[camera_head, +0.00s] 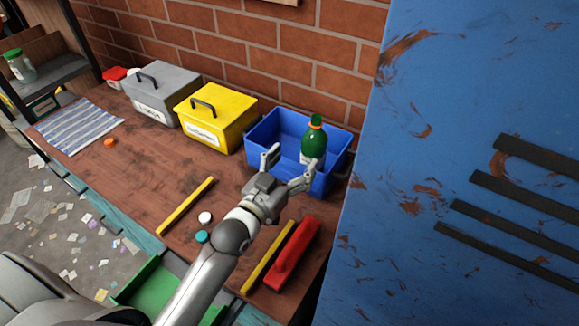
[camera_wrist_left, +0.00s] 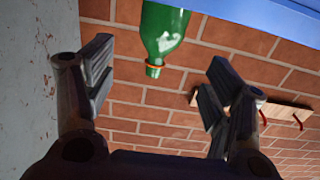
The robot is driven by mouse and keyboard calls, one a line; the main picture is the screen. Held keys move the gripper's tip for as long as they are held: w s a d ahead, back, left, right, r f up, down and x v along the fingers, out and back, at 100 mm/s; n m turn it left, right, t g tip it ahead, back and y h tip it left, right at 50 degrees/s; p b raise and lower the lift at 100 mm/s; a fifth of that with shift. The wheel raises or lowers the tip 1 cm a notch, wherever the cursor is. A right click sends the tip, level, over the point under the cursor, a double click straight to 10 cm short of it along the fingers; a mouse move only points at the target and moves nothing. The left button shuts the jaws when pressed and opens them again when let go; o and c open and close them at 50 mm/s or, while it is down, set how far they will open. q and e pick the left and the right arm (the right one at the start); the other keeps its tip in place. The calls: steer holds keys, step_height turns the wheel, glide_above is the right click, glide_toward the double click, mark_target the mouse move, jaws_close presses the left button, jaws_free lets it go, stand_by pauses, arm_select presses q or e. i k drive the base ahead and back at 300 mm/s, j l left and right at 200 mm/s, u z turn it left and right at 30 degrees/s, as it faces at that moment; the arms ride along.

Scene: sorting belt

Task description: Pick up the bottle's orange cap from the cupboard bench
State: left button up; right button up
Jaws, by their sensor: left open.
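A small orange cap (camera_head: 110,142) lies on the brown bench (camera_head: 150,180) at the left, in front of the grey box. A green bottle (camera_head: 313,142) with an orange ring at its neck stands upright in or just behind the front wall of the blue bin (camera_head: 268,129). My left gripper (camera_head: 291,160) is open and empty in front of the bin, its fingers pointing at the bottle. In the left wrist view the bottle (camera_wrist_left: 162,28) appears upside down beyond the open fingers (camera_wrist_left: 155,78), with no contact visible. The orange cap is far to the gripper's left. My right gripper is out of view.
A white cap (camera_head: 204,217) and a teal cap (camera_head: 202,236) lie near the front edge. Yellow bars (camera_head: 185,206) and a red block-like tool (camera_head: 293,252) lie nearby. Grey (camera_head: 160,92) and yellow (camera_head: 216,115) boxes line the wall. A blue panel (camera_head: 450,120) rises at right.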

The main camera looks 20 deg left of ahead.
mark_target(110, 142)
steer(key=k+j, duration=0.15)
steer(key=j, duration=0.25)
steer(key=k+j, duration=0.2)
steer(key=j, duration=0.15)
steer(key=k+j, duration=0.15)
steer(key=j, duration=0.25)
steer(key=k+j, duration=0.15)
steer(key=j, duration=0.2)
steer(key=k+j, duration=0.15)
steer(key=j, duration=0.25)
